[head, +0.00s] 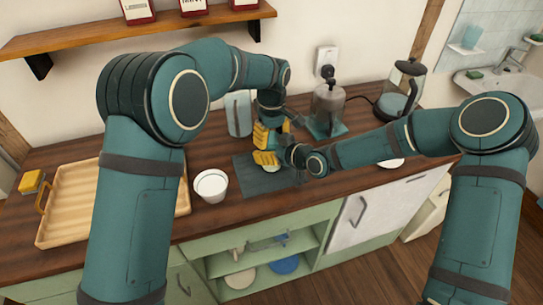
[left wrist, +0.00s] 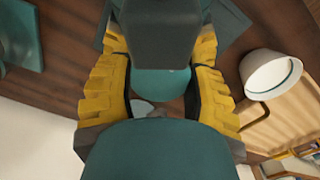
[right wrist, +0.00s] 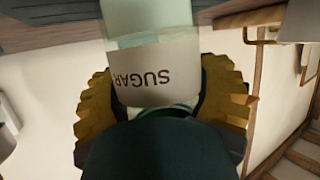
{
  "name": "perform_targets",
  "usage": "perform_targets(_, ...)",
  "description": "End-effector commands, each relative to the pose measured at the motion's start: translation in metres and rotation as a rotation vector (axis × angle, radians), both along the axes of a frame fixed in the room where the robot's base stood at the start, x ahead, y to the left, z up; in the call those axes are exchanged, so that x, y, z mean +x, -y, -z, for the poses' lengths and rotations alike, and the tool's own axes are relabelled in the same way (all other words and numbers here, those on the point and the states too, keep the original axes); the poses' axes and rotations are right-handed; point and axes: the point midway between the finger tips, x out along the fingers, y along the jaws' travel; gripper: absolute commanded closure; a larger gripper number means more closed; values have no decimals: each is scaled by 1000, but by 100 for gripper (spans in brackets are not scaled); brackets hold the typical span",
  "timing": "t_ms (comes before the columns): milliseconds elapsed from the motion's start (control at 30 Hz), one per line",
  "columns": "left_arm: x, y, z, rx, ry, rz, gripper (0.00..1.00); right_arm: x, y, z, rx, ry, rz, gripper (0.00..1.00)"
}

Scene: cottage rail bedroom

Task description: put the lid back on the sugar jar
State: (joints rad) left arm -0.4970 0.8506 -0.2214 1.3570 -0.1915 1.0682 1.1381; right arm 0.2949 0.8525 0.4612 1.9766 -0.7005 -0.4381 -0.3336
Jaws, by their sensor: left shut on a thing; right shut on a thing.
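The sugar jar (right wrist: 158,72) shows in the right wrist view with its SUGAR label upside down in the picture. My right gripper (head: 265,158) is shut on it; in the head view its fingers hide most of the jar. My left gripper (head: 264,135) points down just above the right one and is shut. In the left wrist view a rounded teal piece (left wrist: 160,83) lies between its fingers; it seems to be the lid, mostly hidden. I cannot tell whether lid and jar touch.
A dark mat (head: 262,182) lies under the grippers. A white cup (head: 211,187) stands left of it, also in the left wrist view (left wrist: 268,75). A wooden tray (head: 70,205) is further left. Behind stand a pale canister (head: 238,112), a grinder (head: 328,104) and a kettle (head: 397,98).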

Motion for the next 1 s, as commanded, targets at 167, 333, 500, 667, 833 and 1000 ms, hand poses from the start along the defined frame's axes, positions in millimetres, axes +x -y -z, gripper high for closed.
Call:
perform_targets(167,0,0,1,1,-3,173,89,-1,1,3,-3,-7,0,100)
perform_targets(333,0,0,1,1,-3,272,89,-1,1,3,-3,-7,1,100)
perform_targets(500,-1,0,1,2,-3,273,89,-1,1,3,-3,-7,1,100)
perform_targets(667,-1,0,1,2,-3,272,18,-1,1,3,-3,-7,1,100)
perform_targets(833,0,0,1,2,-2,272,18,-1,1,3,-3,-7,1,100)
perform_targets(1000,0,0,-3,2,-1,271,18,-1,1,3,-3,-7,0,100)
